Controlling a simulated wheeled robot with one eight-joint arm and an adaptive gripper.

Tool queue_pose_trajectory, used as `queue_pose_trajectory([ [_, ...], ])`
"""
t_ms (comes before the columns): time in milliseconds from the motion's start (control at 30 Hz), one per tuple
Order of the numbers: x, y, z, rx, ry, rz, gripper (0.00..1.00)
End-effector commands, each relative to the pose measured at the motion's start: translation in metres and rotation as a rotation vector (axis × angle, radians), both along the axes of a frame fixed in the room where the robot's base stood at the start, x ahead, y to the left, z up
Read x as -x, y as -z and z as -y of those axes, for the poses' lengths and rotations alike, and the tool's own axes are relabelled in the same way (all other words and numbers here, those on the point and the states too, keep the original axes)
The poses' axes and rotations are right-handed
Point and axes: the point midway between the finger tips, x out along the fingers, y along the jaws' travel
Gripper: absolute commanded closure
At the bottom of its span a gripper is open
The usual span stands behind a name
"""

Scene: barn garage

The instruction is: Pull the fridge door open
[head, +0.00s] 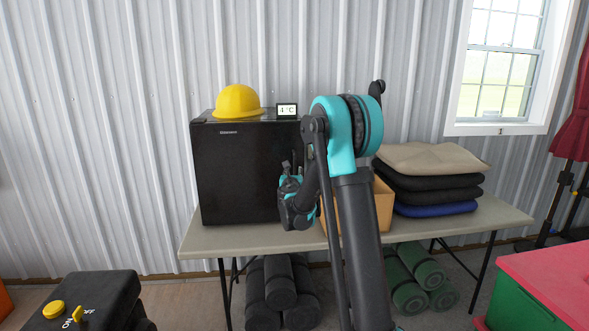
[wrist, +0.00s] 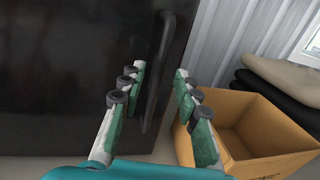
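The black fridge (head: 235,170) stands upright on the table with its door (wrist: 60,80) shut. A dark vertical handle (wrist: 163,50) runs along the right part of the door in the wrist view. My gripper (head: 291,168) is in front of the fridge's right side. In the wrist view my gripper (wrist: 160,70) is open, with one finger on each side of the handle's line. I see no finger touching the handle, and the remaining gap in depth is hard to tell. In the head view my arm and gripper hide the handle.
A yellow hard hat (head: 238,101) and a small display (head: 287,110) sit on the fridge. An open cardboard box (wrist: 262,125) stands close to the right of my gripper. Folded cloths (head: 430,180) lie beyond it on the table (head: 490,220). Rolled mats (head: 281,285) lie underneath.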

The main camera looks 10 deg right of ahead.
Motion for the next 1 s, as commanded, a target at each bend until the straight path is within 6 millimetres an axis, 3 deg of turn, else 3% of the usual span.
queue_pose_trajectory([
  [100, -0.022, 0.0, 0.005, 0.0, 0.002, 0.0, 0.68],
  [300, -0.044, 0.0, 0.009, -0.001, 0.0, 0.0, 0.68],
  [700, -0.05, 0.0, 0.01, -0.001, 0.0, 0.0, 0.68],
  [1000, -0.05, 0.0, 0.01, -0.001, 0.001, 0.0, 1.0],
])
